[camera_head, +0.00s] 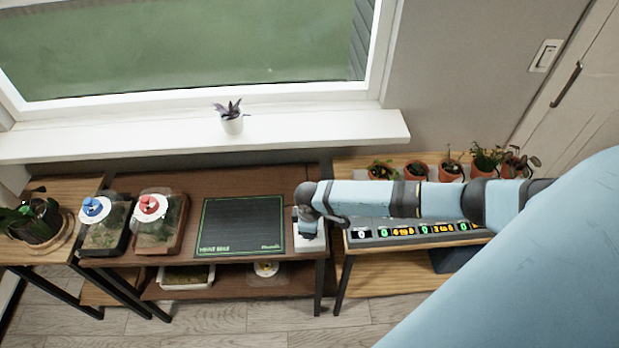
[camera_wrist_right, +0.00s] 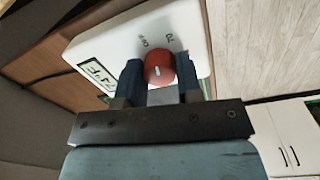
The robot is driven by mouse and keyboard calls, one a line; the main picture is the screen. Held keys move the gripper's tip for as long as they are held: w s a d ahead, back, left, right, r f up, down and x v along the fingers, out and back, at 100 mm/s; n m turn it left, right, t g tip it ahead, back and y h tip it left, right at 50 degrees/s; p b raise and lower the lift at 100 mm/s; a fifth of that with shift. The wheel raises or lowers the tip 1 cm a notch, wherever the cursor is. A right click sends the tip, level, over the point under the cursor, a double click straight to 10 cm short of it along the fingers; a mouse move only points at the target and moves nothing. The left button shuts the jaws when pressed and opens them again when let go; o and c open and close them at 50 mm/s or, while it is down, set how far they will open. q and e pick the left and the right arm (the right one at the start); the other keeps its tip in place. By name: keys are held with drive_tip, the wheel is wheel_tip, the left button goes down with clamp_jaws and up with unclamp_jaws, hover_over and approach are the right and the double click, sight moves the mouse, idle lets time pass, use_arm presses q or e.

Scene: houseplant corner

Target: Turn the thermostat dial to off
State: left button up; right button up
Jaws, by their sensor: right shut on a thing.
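The white thermostat (camera_head: 311,244) lies on the right end of the brown bench, mostly under my right gripper (camera_head: 307,228). In the right wrist view the thermostat (camera_wrist_right: 100,42) carries a red round dial (camera_wrist_right: 158,66) with a pale pointer mark. My right gripper (camera_wrist_right: 159,80) has one finger on each side of the dial and is shut on it. Small labels are printed on the casing beyond the dial, too small to read surely. A lit display (camera_wrist_right: 98,73) sits to its left. In the head view the dial is hidden. My left gripper is in neither view.
A dark mat (camera_head: 240,226) lies left of the thermostat. Two clear-domed trays with a blue knob (camera_head: 95,207) and a red knob (camera_head: 149,204) stand farther left. A panel with lit digits (camera_head: 420,231) and several potted plants (camera_head: 416,170) are on the right-hand table, beneath and behind my right arm.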

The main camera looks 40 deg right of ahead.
drive_tip(key=shift+w+n+p, duration=0.1)
drive_tip(key=shift+n+p, duration=0.4)
drive_tip(key=shift+n, duration=1.7)
drive_tip(key=o, duration=0.9)
drive_tip(key=shift+o, duration=0.2)
wheel_tip(320, 180, up, 14)
drive_tip(key=shift+s+b, duration=0.3)
drive_tip(key=shift+b, duration=0.05)
drive_tip(key=shift+a+f, duration=0.1)
